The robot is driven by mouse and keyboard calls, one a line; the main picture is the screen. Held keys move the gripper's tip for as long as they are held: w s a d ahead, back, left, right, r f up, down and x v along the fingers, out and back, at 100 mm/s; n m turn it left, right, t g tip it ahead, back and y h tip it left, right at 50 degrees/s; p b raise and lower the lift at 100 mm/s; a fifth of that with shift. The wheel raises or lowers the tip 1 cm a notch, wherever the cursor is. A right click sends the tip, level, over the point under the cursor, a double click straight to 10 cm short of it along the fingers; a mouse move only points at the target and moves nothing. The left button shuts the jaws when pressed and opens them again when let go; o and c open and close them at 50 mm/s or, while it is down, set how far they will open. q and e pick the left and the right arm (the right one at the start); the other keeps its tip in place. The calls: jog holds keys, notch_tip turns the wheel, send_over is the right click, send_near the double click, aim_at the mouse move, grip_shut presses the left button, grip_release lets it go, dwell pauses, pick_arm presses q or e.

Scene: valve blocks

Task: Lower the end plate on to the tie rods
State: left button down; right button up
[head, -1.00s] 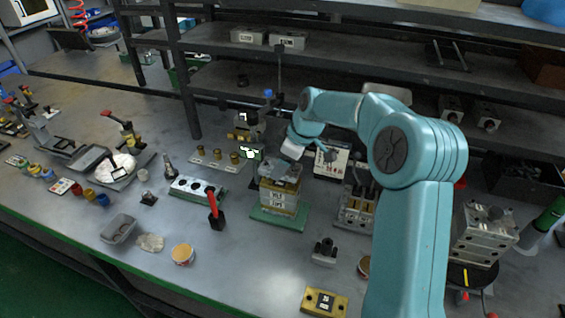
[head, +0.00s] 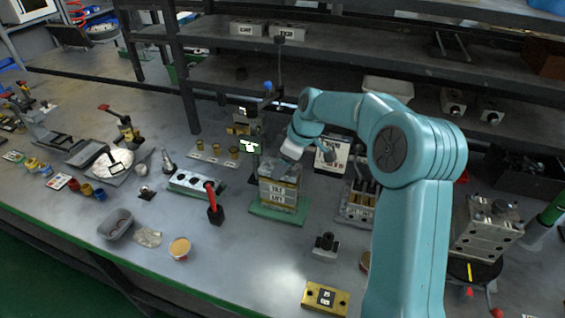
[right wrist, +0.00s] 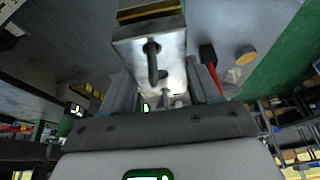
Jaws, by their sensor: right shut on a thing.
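The end plate (head: 281,168) is a grey metal plate at the top of a brass-and-grey valve stack (head: 278,193). My right gripper (head: 291,152) is shut on it from above. In the right wrist view the end plate (right wrist: 150,48) lies between my fingers (right wrist: 165,88). A dark tie rod (right wrist: 152,62) shows at a hole in its face. The other rods are mostly hidden by the plate and gripper. I cannot tell whether the plate rests fully on the stack. My left gripper is not in view.
The stack stands on a green base (head: 278,214). A red-handled tool (head: 214,205) and a block with round holes (head: 196,184) are to its left. A black-topped fixture (head: 325,244) and a brass plate (head: 325,298) are at front right. Shelving stands behind.

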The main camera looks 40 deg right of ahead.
jog(key=shift+f+b, duration=0.35)
jog(key=shift+f, duration=0.1)
jog(key=o, duration=1.3)
jog(key=shift+r, duration=0.1)
jog(key=shift+o, duration=0.2)
jog(key=v, duration=1.6)
jog(key=shift+s+d+r+p, duration=0.1)
jog(key=shift+s+r+p, duration=0.1)
jog(key=shift+p, duration=0.1)
